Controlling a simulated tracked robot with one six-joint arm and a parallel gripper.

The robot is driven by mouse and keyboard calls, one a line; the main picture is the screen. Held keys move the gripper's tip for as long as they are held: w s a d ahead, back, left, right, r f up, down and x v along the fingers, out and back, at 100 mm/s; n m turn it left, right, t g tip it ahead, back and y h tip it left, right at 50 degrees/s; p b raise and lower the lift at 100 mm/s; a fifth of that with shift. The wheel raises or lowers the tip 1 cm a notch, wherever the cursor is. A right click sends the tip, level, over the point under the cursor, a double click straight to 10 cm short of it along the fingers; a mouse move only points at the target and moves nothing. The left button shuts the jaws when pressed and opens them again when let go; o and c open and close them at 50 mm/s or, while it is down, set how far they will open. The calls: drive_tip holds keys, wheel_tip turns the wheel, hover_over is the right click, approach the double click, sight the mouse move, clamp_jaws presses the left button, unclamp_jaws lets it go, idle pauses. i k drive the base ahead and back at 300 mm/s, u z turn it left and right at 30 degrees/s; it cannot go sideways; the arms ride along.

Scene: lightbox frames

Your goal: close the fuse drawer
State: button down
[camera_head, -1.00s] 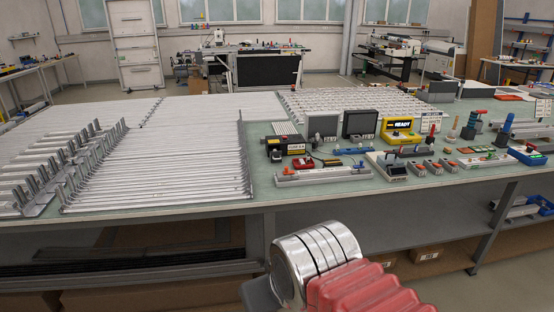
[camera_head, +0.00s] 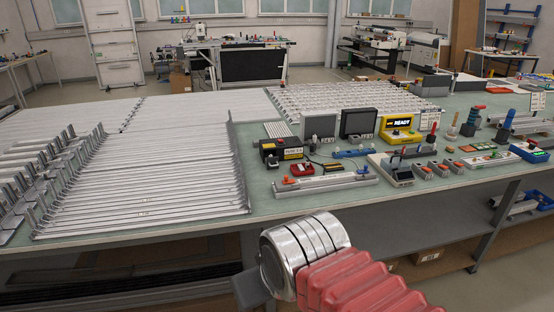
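A black box (camera_head: 281,152) with a yellow label stands on the bench, right of the metal rails. It may be the fuse unit; its label is too small to read surely. A small red and black part (camera_head: 302,169) sits just in front of it. I cannot tell whether that is a drawer or a separate thing, or how far any drawer stands out. My arm shows at the bottom centre as red bellows, a silver ringed joint and a dark grey stub, in front of the bench's front edge. No gripper fingers show.
The green-topped bench (camera_head: 262,202) carries rows of metal rails (camera_head: 140,180) at left. A grey strip with an orange lever (camera_head: 325,186) lies near the front edge.

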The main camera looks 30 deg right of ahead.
sight(272, 163)
drive_tip(key=u, duration=0.05)
drive_tip(key=i, duration=1.2)
